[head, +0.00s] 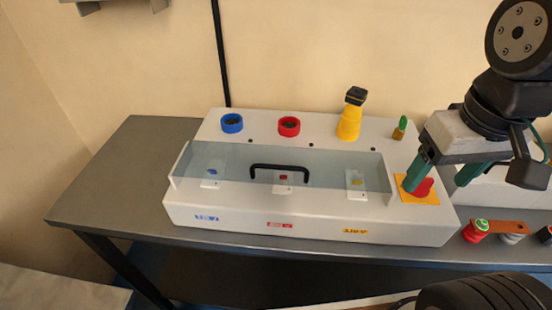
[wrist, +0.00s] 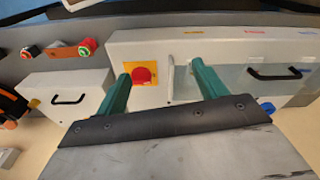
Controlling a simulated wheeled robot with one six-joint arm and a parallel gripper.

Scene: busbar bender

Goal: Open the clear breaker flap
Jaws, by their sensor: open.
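The clear breaker flap (head: 230,158) lies down over three breakers on the front of the white panel box (head: 310,222). Its black handle (head: 279,168) is near the middle of the flap. In the wrist view the flap (wrist: 240,80) and handle (wrist: 274,73) are at the right. My gripper (head: 435,186) is open and empty, to the right of the flap, by the red knob (head: 424,187) on a yellow plate. In the wrist view the knob (wrist: 143,75) shows between the fingers of my gripper (wrist: 160,68); I cannot tell whether they touch anything.
A blue socket (head: 232,123), a red socket (head: 289,126) and a yellow plug (head: 349,121) stand along the box's back. A green-topped part (head: 401,126) is at back right. Push buttons (head: 476,230) lie right of the box. The grey table (head: 110,185) is bare at left.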

